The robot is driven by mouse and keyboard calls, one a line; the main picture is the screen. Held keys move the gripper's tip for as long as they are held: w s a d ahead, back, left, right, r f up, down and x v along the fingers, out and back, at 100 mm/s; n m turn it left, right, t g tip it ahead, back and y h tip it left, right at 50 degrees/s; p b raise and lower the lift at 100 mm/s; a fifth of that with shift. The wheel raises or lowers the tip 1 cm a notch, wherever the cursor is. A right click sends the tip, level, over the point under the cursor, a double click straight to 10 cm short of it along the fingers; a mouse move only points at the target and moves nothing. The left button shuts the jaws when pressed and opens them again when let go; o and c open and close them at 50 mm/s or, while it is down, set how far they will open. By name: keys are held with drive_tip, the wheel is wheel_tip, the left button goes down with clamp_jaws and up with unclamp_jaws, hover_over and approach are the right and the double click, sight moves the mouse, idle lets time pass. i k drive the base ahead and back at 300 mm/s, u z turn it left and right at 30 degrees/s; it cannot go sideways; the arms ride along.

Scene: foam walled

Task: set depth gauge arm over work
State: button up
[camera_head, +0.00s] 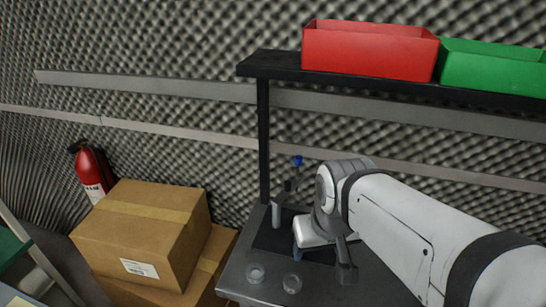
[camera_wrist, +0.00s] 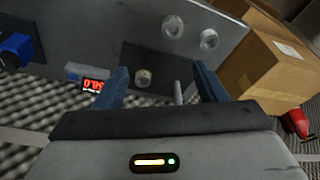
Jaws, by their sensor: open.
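A slim grey post (camera_head: 277,215) stands on the dark mat (camera_head: 262,238) in the head view. A dark arm (camera_head: 287,187) with a blue knob (camera_head: 298,161) shows above it, angled up to the right. My gripper (camera_head: 297,252) is low over the mat, right of the post, partly hidden by my arm. In the wrist view my gripper (camera_wrist: 161,86) is open and nothing shows held. A small round workpiece (camera_wrist: 142,77) and a thin upright post (camera_wrist: 178,92) appear between the fingers. A red-digit display (camera_wrist: 93,86) is left of them. A blue part (camera_wrist: 15,48) is at the left edge.
Two small round clear containers (camera_head: 255,272) (camera_head: 292,283) stand at the table's front. A black shelf (camera_head: 270,66) above carries red (camera_head: 368,52) and green (camera_head: 492,68) bins. Cardboard boxes (camera_head: 142,232) and a fire extinguisher (camera_head: 92,172) are left.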

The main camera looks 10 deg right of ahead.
sight(289, 187)
drive_tip(key=k, duration=1)
drive_tip(key=u, duration=0.7)
drive_tip(key=i, duration=0.9)
drive_tip(key=u, duration=0.1)
